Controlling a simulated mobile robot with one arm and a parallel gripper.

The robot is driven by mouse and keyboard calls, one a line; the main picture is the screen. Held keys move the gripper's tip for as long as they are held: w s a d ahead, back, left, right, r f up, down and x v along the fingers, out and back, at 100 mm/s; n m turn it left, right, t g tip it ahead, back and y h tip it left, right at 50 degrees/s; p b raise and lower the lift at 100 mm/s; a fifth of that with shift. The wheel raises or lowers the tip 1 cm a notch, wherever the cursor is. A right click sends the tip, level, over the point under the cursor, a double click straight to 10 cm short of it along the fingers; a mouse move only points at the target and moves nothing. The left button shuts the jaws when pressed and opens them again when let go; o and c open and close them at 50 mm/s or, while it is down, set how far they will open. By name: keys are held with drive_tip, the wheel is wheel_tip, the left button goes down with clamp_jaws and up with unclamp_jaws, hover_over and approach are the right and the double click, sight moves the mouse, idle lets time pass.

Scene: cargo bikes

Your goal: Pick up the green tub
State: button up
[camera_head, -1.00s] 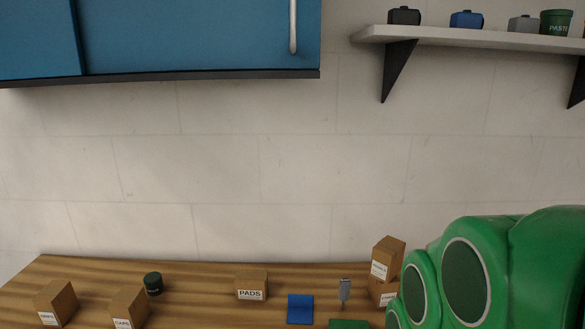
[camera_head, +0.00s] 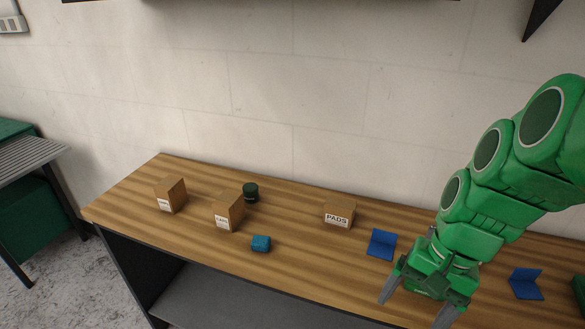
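A small dark green tub (camera_head: 250,193) stands upright on the wooden bench, behind a cardboard box. Its lower part is partly hidden by that box. My gripper (camera_head: 416,303) is at the lower right, in front of the bench in the picture. Its two grey fingers are spread apart with nothing seen between them. It is well to the right of the tub and apart from it.
Two labelled boxes stand left of and before the tub: one (camera_head: 170,196), the other (camera_head: 228,212). A PADS box (camera_head: 339,213), a teal block (camera_head: 261,243) and blue angled pieces (camera_head: 381,244) (camera_head: 525,283) lie on the bench (camera_head: 300,208). A slatted table (camera_head: 35,160) is at far left.

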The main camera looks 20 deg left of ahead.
drive_tip(key=w+a+m+y, duration=0.3)
drive_tip(key=w+a, duration=0.8)
drive_tip(key=w, duration=0.1)
drive_tip(key=m+g+y, duration=0.2)
drive_tip(key=m+y, duration=0.5)
drive_tip(key=m, duration=0.2)
approach(246, 190)
drive_tip(key=a+f, duration=0.2)
drive_tip(key=f, duration=0.1)
drive_tip(key=shift+w+a+f, duration=0.15)
drive_tip(key=shift+a, duration=0.1)
drive_tip(key=shift+x, duration=1.3)
drive_tip(key=shift+w+a+r+x, duration=0.1)
drive_tip(key=shift+w+x, duration=0.05)
drive_tip(key=shift+x, duration=0.7)
drive_tip(key=shift+w+a+r+x, duration=0.1)
drive_tip(key=shift+w+r+x, duration=0.05)
drive_tip(key=shift+x, duration=0.75)
drive_tip(key=shift+w+a+r+x, duration=0.1)
drive_tip(key=shift+w+x, duration=0.05)
drive_tip(key=shift+x, duration=0.7)
